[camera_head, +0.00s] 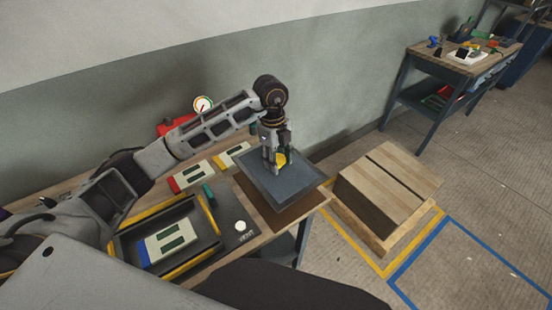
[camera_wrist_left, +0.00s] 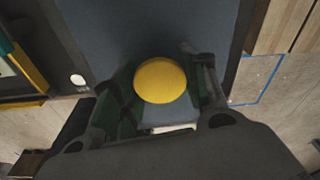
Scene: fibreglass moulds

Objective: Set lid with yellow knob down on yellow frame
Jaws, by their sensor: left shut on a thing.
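The lid is a flat blue-grey plate (camera_head: 285,188) with a round yellow knob (camera_wrist_left: 160,81). My left gripper (camera_head: 275,163) is shut on the knob from above, with its fingers on either side of it. The plate looks roughly level over the right end of the table; a dark brown patch shows below its near edge, and I cannot tell the exact gap. The yellow-edged dark frame (camera_head: 187,267) lies on the table to the left of the lid. A pale board with a blue end (camera_head: 168,241) lies inside it. My right gripper is not in view.
Two more pale boards, one red-ended (camera_head: 190,176) and one yellow-ended (camera_head: 232,155), lie behind the frame. A dark panel with a white button (camera_head: 240,226) sits between frame and lid. A red device with a gauge (camera_head: 203,104) stands at the back. A wooden crate (camera_head: 388,190) stands right.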

